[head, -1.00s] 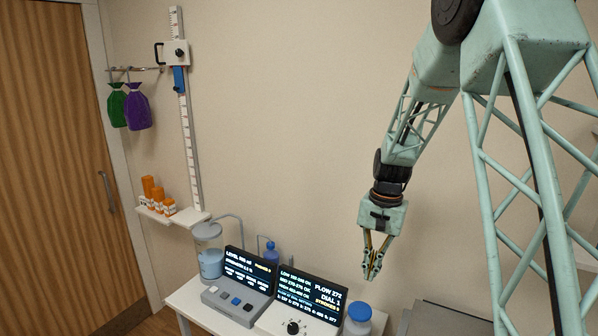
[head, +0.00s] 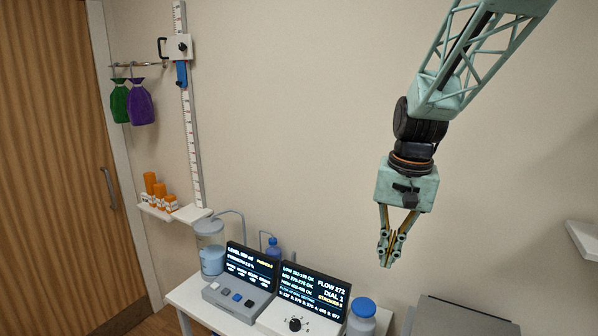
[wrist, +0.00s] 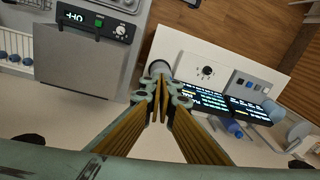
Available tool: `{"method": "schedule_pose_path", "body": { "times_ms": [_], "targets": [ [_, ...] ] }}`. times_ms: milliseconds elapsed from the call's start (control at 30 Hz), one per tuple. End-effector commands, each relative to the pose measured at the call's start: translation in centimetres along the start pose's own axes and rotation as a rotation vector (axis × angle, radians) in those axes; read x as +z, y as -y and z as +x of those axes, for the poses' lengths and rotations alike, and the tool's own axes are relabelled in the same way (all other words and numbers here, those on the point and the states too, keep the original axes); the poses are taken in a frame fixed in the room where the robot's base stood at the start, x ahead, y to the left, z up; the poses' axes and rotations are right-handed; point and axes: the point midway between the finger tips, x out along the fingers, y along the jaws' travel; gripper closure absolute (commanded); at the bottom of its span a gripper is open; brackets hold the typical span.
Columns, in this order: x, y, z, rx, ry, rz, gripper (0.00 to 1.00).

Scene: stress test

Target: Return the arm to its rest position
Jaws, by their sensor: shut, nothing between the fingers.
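My gripper (head: 386,262) hangs fingers-down in front of the wall, at the end of my pale green arm. Its fingertips meet, and nothing shows between them. In the head view it is above and to the right of the table with the two screens, clear of everything. In the wrist view the closed fingertips (wrist: 163,90) appear in front of the table's edge.
The white table (head: 190,292) carries a dial console (head: 300,310), a button console (head: 238,298), a clear jar (head: 211,258) and blue-capped bottles. A grey unit (head: 460,318) stands to the right. A wall shelf (head: 585,240) juts in at far right. Pouches hang at left.

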Motion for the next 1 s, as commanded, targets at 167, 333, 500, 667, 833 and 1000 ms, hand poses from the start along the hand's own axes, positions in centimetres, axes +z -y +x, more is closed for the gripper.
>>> {"method": "schedule_pose_path", "body": {
  "times_ms": [167,333,500,667,833,1000],
  "targets": [
    [2.3,-0.6,-1.6,-0.003,-0.021,-0.028,1.0],
    [4.5,-1.2,-3.0,-0.004,-0.04,-0.053,1.0],
    [6.7,-1.9,-4.2,-0.006,-0.059,-0.079,1.0],
    [8.9,-2.5,-5.2,-0.007,-0.077,-0.103,1.0],
    [11.3,-3.2,-6.1,-0.008,-0.096,-0.128,1.0],
    [13.7,-4.0,-6.8,-0.008,-0.115,-0.153,1.0]
  ]
}}
